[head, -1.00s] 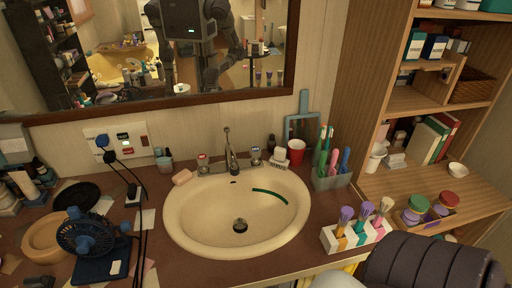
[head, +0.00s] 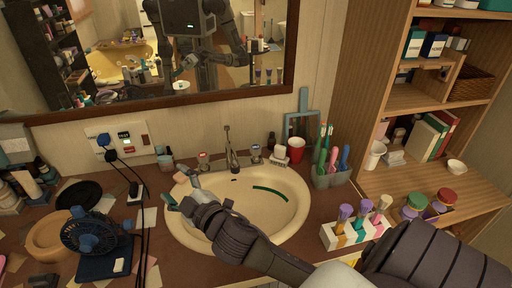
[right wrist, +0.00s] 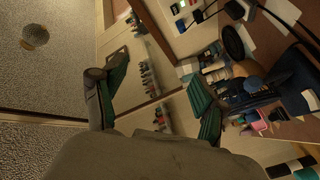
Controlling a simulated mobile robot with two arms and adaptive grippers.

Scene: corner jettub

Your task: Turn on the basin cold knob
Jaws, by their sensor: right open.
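The cream basin (head: 285,225) is set into the counter, with a metal faucet (head: 231,150) at its back edge. A small knob with a blue-looking mark (head: 256,151) stands right of the faucet. A knob with a red mark (head: 203,158) stands left of it. My right gripper (head: 180,189) is over the basin's left rim, open and empty, left of and in front of both knobs. Its forearm crosses the basin's front. In the right wrist view its two teal-tipped fingers (right wrist: 163,95) are spread apart; neither knob is recognisable there. My left gripper is out of view.
A soap bar (head: 181,177) lies close behind my right gripper. A blue fan (head: 88,232) and hanging black cables stand at left. A red cup (head: 296,149) and a brush holder (head: 331,177) stand right of the knobs. A mirror (head: 180,60) is behind.

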